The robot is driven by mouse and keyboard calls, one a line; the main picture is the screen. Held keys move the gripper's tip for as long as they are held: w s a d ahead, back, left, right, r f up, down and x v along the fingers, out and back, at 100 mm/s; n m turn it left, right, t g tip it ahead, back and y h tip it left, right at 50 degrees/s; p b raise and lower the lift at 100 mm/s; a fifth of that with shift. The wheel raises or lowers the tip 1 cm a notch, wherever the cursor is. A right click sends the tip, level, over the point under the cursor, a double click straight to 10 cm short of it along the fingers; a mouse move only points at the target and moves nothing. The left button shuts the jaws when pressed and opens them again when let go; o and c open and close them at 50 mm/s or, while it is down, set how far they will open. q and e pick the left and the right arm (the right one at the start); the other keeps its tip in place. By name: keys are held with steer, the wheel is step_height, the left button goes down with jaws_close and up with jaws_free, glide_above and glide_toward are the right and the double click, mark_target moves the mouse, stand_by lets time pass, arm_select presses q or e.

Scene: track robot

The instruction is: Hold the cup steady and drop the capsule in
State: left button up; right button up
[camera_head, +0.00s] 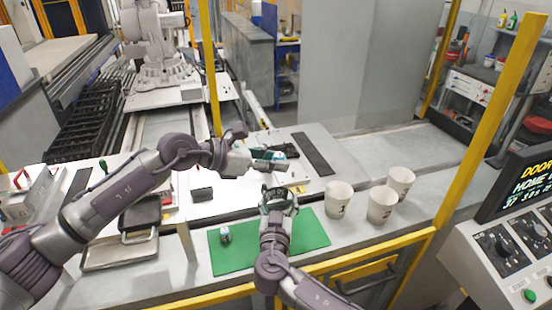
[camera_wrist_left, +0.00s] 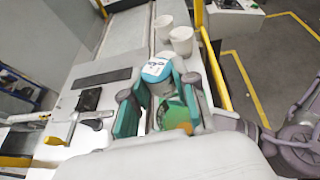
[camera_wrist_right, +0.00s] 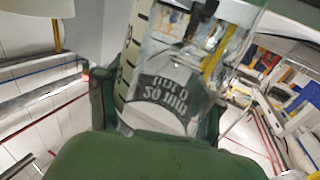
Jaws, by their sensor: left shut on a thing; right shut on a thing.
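My left gripper (camera_head: 268,159) is shut on a capsule, white with a teal edge and dark print (camera_wrist_left: 157,69), seen between its green pads in the left wrist view. In the head view the gripper hangs above and behind the mat, a little up and left of my right gripper (camera_head: 279,194). My right gripper is shut on a clear cup with dark volume marks (camera_wrist_right: 165,85), which fills the right wrist view. The cup is over the green mat (camera_head: 310,232); whether its base touches the mat is hidden. The capsule is apart from the cup.
A small teal and white piece (camera_head: 224,235) lies on the mat's left part. Several white paper cups (camera_head: 382,206) stand to the right. A metal tray (camera_head: 120,252) lies at the left. A yellow rail (camera_head: 340,268) runs along the front, and a control panel (camera_head: 510,250) stands at right.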

mark_target(274, 190)
arm_select(q)
steer(key=shift+f, duration=1)
steer(key=shift+f, duration=3.25)
steer(key=o, duration=1)
steer(key=shift+c, duration=0.2)
